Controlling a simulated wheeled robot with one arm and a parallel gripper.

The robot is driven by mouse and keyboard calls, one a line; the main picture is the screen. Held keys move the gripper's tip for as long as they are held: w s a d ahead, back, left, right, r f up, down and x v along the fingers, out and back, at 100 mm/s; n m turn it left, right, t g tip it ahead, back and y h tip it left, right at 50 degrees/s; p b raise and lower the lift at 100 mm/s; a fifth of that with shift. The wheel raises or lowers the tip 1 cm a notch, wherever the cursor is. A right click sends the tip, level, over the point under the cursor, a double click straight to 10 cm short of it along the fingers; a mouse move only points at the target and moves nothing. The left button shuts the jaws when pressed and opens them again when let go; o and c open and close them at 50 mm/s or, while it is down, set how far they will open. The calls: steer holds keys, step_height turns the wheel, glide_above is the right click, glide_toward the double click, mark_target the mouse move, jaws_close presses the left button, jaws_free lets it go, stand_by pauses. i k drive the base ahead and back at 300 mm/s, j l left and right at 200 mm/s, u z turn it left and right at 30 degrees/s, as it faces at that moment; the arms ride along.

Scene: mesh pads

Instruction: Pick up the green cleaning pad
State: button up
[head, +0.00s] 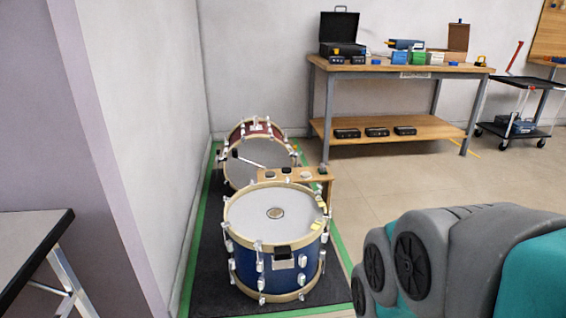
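I cannot make out the green cleaning pad for certain. Several small pads or discs, dark and pale, lie on a small wooden stand (268,174) between the two drums; their colours are too small to tell well. A small green item (418,58) sits on the wooden workbench (400,68) at the back, and I cannot tell whether it is a pad. My gripper is not in view.
A blue drum (247,259) stands in front of a red drum (240,133) on a dark mat (215,285) with green edging. A grey table (28,235) is at the left, a cart (522,82) at the far right. The floor (380,175) before the workbench is clear.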

mark_target(322, 171)
steer(key=i+l+u, duration=0.45)
steer(key=l+u, duration=0.2)
steer(key=i+l+u, duration=0.15)
steer(key=l+u, duration=0.15)
steer(key=i+l, duration=0.15)
steer(key=l, duration=0.3)
steer(key=i+l+u, duration=0.1)
steer(key=l, duration=0.3)
steer(key=i+l, duration=0.15)
steer(key=l, duration=0.3)
steer(key=i+l, duration=0.15)
steer(key=l, duration=0.3)
steer(key=i+l+u, duration=0.1)
steer(key=l, duration=0.35)
steer(key=i+l, duration=0.15)
steer(key=l, duration=0.3)
steer(key=i+l+u, duration=0.1)
steer(key=l, duration=0.35)
steer(key=i+l, duration=0.1)
steer(key=l, duration=0.35)
